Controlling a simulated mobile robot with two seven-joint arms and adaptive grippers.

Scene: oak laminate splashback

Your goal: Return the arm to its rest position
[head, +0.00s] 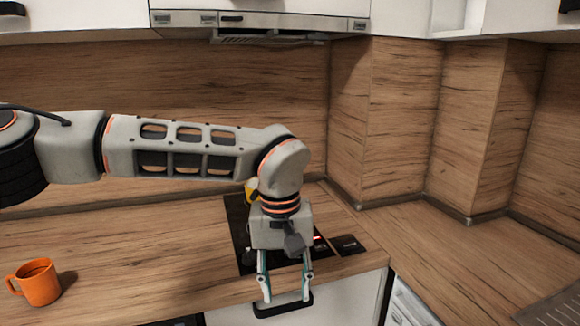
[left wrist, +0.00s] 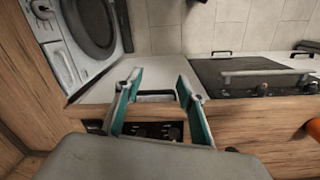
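My left arm reaches in from the left across the head view, over the wooden counter. My left gripper (head: 287,298) points down at the counter's front edge, near the black cooktop (head: 236,208). Its two fingers are spread apart with nothing between them. The left wrist view also shows the left gripper (left wrist: 159,77) open and empty, with cabinet fronts beyond it. My right gripper is in neither view.
An orange mug (head: 40,283) stands on the counter at the left. A yellow thing (head: 251,191) is mostly hidden behind my arm. A range hood (head: 262,22) hangs above. A dark cabinet handle (head: 283,307) lies close to the fingertips. The right counter (head: 455,245) is largely clear.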

